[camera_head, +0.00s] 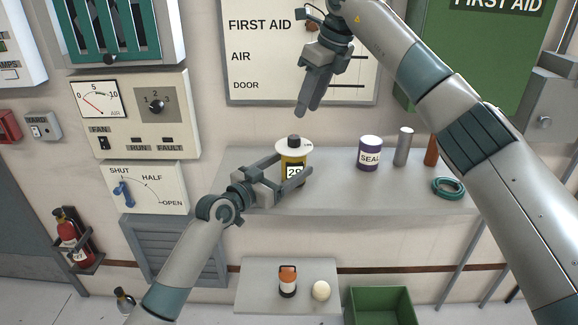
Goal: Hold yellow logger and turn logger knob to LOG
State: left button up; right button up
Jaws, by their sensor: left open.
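The yellow logger (291,175) stands upright on the grey shelf. It has a white round top, a dark knob (294,141) and a black-and-white number label reading about 29. My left gripper (294,164) is open, with one finger on each side of the logger's body; I cannot tell whether they touch it. My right gripper (308,109) hangs above the logger, fingers pointing down, apart from the knob and holding nothing visible. Its fingers look close together, but the angle hides any gap. The LOG marking and the knob's pointer are too small to read.
On the shelf (235,168), a purple SEAL can (370,154), a grey cylinder (403,146), a brown-orange cylinder (431,151) and a teal ring (448,188) stand to the right. A white sign board (262,70) is behind. The shelf between logger and can is clear.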

pick_arm(q)
jog(key=shift+w+d, duration=0.15)
jog(key=shift+w, duration=0.05)
jog(key=shift+c, duration=0.3)
jog(key=c, duration=1.3)
